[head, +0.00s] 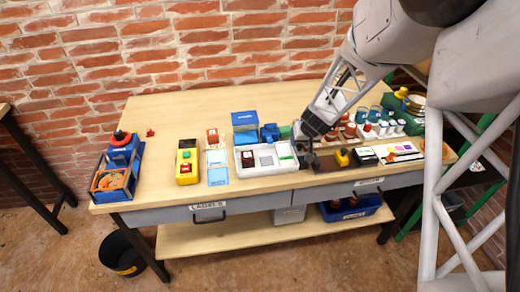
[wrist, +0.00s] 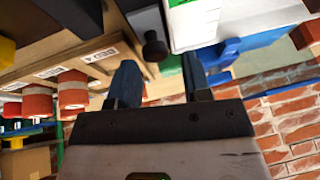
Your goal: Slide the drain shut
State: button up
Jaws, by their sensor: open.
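I cannot tell for certain which part is the drain. A dark round knob on a short stem (wrist: 155,46) shows beyond my gripper (wrist: 160,72) in the wrist view, roughly between the fingertips and apart from them. In the head view a small dark upright piece (head: 313,159) stands just below my gripper (head: 306,140), at the right of the white tray. My gripper is open, points down and has nothing between its fingers. Its body hides part of the bench behind it.
The white tray (head: 284,168) holds small blocks. A yellow-and-black piece (head: 342,157) and several red-and-white items (head: 368,131) stand to the right. A wooden ledge with labels (wrist: 75,65) is close by on the left in the wrist view.

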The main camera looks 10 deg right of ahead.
jog(key=shift+r, duration=2.45)
jog(key=shift+s+r, duration=0.1)
jog(key=shift+r, duration=0.05)
jog(key=s+a+r+g, duration=0.1)
jog(key=s+a+r, duration=0.3)
jog(key=s+r, duration=0.3)
jog(key=s+a+r, duration=0.3)
jog(key=s+r, duration=0.4)
jog(key=s+a+r+h, duration=0.1)
jog(key=s+r, duration=0.2)
jog(key=s, duration=0.7)
jog(key=s+a+r+g, duration=0.1)
jog(key=s+r, duration=0.2)
jog(key=s, duration=0.8)
jog(key=shift+s+h, duration=0.2)
jog(key=shift+h, duration=0.2)
jog(key=shift+r, duration=0.1)
